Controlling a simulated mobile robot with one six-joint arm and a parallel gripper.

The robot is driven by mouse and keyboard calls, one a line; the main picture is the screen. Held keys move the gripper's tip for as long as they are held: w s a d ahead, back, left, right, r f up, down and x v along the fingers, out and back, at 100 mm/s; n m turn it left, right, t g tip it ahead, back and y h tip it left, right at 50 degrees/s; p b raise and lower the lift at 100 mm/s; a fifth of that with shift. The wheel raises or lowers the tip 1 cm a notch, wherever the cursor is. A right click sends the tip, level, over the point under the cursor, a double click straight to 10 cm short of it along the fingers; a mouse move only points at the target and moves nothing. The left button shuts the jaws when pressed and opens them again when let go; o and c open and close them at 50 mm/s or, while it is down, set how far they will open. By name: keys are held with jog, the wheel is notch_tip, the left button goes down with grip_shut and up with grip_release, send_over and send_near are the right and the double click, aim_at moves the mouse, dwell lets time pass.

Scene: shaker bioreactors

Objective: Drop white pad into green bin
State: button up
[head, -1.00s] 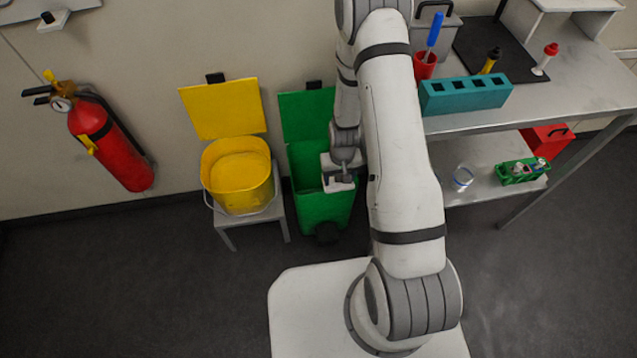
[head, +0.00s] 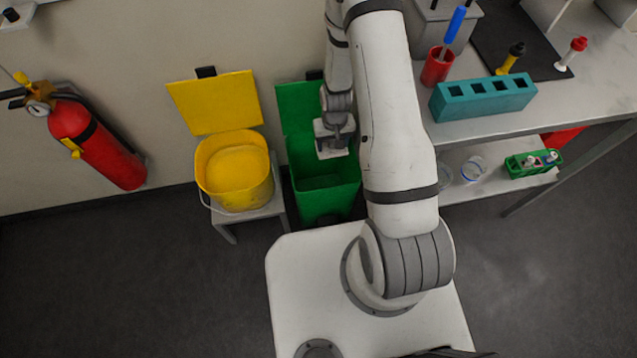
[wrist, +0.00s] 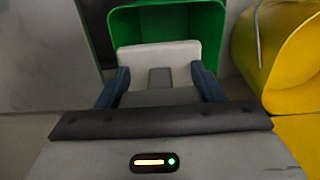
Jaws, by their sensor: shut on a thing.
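The white pad (wrist: 160,55) is in my gripper (wrist: 160,80), between its two dark fingers in the wrist view. In the head view my gripper (head: 333,148) is over the upper part of the green bin (head: 325,200), in front of its raised green lid (head: 297,107). The bin's open mouth shows just beyond the pad in the wrist view (wrist: 165,12). The pad is hard to tell apart from the gripper in the head view.
A yellow bin (head: 235,175) with a raised lid stands on a small stand close left of the green bin. A red fire extinguisher (head: 95,145) hangs on the wall. A bench with a teal rack (head: 482,98) is at right.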

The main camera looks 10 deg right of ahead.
jog(key=w+f+b, duration=0.6)
jog(key=f+b, duration=0.5)
jog(key=b, duration=0.9)
jog(key=shift+w+d+f+n, duration=0.15)
jog(key=shift+w+f+n, duration=0.1)
jog(key=shift+w+n, duration=0.15)
jog(key=shift+s+f, duration=0.1)
jog(key=shift+f, duration=0.05)
notch_tip(320, 180, down, 6)
jog(key=b, duration=0.4)
jog(key=shift+r, duration=0.25)
jog(key=o, duration=1.4)
jog(key=shift+c, duration=0.2)
notch_tip(320, 180, up, 8)
jog(key=p, duration=0.2)
